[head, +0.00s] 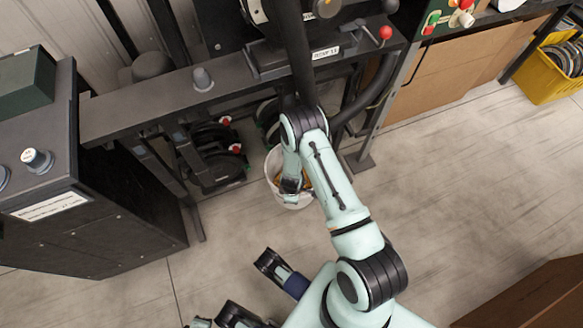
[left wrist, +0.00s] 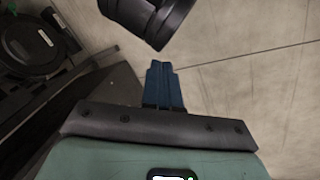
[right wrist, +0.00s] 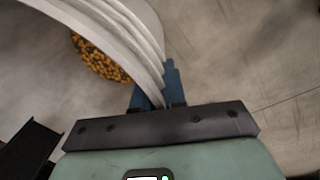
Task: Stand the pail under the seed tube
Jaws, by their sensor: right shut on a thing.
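The white pail (head: 272,168) stands low on or just above the floor below the dark machine frame; I cannot tell if it touches the floor. Yellow-orange grain (right wrist: 100,58) shows in it. My right gripper (right wrist: 155,85) is shut on the pail's ridged white rim (right wrist: 125,25); in the head view my right arm covers part of the pail. A thick dark tube (head: 292,50) comes down above the pail, its lower end hidden behind my arm. My left gripper (left wrist: 163,85) is shut and empty, away from the pail, over the floor.
A dark frame leg with a foot plate (head: 360,162) stands right of the pail. Black round units (head: 215,155) with red knobs are at its left. A dark cabinet (head: 110,225) stands at left, a yellow crate (head: 545,85) at far right. Floor in front is clear.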

